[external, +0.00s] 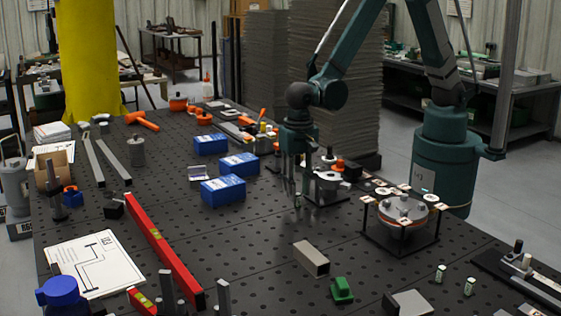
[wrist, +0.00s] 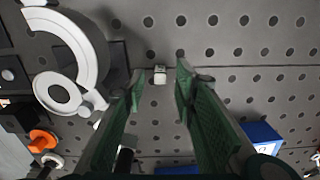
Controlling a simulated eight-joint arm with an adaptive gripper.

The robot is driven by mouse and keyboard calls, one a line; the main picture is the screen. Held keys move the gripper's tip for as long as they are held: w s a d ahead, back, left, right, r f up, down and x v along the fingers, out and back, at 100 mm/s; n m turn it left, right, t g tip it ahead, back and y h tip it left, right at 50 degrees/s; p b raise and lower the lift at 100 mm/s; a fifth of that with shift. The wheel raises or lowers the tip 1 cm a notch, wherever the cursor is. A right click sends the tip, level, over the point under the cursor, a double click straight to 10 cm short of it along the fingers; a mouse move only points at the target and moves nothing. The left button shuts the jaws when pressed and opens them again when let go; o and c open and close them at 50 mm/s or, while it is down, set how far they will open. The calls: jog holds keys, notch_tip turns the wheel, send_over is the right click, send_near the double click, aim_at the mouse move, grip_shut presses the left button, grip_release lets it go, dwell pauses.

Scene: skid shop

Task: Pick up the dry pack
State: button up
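A small white block-like item (wrist: 160,75), which I take to be the dry pack, lies on the dark perforated table (wrist: 230,45) in the wrist view. It sits in line with the gap between the fingertips of my gripper (wrist: 161,72). The green-padded fingers are apart, one on each side of it in the picture, and nothing is held. I cannot tell whether they touch it. In the external view my gripper (external: 295,196) points down, low over the middle of the table. I cannot make out the small item there.
Blue boxes (external: 222,191) stand left of my gripper. A round metal part on a dark plate (external: 327,187) is close on its right, and a framed fixture (external: 402,213) stands farther right. A grey rectangular tube (external: 311,258) lies in front. A red level (external: 162,245) lies left.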

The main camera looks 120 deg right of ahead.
aim_at(298, 200)
jog(key=shift+f, duration=1.15)
jog(key=c, duration=0.8)
